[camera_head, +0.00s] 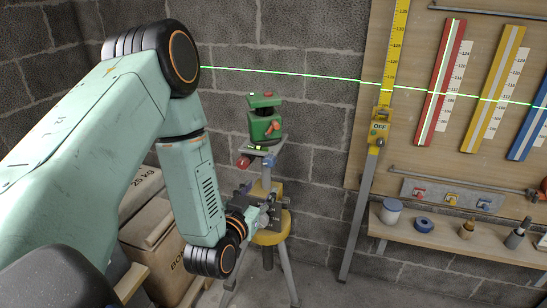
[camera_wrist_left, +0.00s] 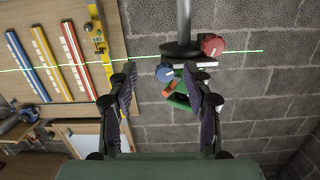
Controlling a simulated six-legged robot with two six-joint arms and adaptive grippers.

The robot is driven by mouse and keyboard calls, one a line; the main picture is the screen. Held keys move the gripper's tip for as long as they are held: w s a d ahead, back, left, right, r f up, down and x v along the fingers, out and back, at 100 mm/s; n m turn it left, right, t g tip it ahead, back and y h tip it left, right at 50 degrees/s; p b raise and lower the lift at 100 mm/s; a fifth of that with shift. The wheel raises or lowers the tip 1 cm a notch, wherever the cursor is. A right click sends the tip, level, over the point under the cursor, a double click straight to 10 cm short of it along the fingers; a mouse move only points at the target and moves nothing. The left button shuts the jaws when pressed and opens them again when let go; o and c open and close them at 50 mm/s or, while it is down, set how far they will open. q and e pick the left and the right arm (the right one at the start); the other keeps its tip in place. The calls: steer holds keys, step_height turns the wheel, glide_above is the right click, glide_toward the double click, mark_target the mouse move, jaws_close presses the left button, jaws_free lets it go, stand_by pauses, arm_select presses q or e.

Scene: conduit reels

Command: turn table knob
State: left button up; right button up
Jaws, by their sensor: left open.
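A green laser level (camera_head: 264,122) stands on a small plate atop a tripod (camera_head: 268,236) with a yellow collar. Below the level are a red knob (camera_head: 243,162) at left and a blue knob (camera_head: 269,160) at right. In the left wrist view the red knob (camera_wrist_left: 212,45) and blue knob (camera_wrist_left: 165,73) sit beyond the fingertips, beside a dark round base and grey post. My left gripper (camera_head: 272,211) is in front of the tripod, below the knobs. Its fingers (camera_wrist_left: 168,85) are spread with nothing held between them. The blue knob shows between the fingertips, apart from them. My right gripper is not in view.
Boxes and sacks (camera_head: 155,228) are stacked left of the tripod, partly behind my left arm. A yellow staff (camera_head: 391,75) with an OFF receiver (camera_head: 380,127) leans at right. A shelf (camera_head: 455,242) holds jars and small parts. A grey block wall stands behind.

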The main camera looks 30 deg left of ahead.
mark_target(268, 163)
arm_select(q)
steer(key=shift+t+y, duration=0.3)
steer(key=shift+t, duration=0.5)
steer(key=w+a, duration=0.1)
steer(key=w, duration=0.1)
steer(key=w+r, duration=0.1)
steer(key=w, duration=0.2)
steer(key=w+a+r, duration=0.1)
steer(key=w, duration=0.2)
steer(key=shift+a+r, duration=0.15)
steer(key=shift+a, duration=0.15)
steer(key=shift+s+d+r, duration=0.3)
steer(key=shift+r, duration=0.25)
steer(key=shift+w+a+f, duration=0.2)
steer(key=shift+w+f, duration=0.05)
steer(key=shift+w, duration=0.05)
steer(key=shift+c, duration=0.3)
steer(key=shift+w+a+f, duration=0.1)
steer(key=shift+w+f, duration=0.15)
steer(key=shift+w, duration=0.05)
steer(key=c, duration=0.3)
steer(key=shift+s+d+r, duration=0.2)
steer(key=shift+s+r, duration=0.1)
steer(key=shift+s, duration=0.05)
steer(key=c, duration=0.3)
jaws_close()
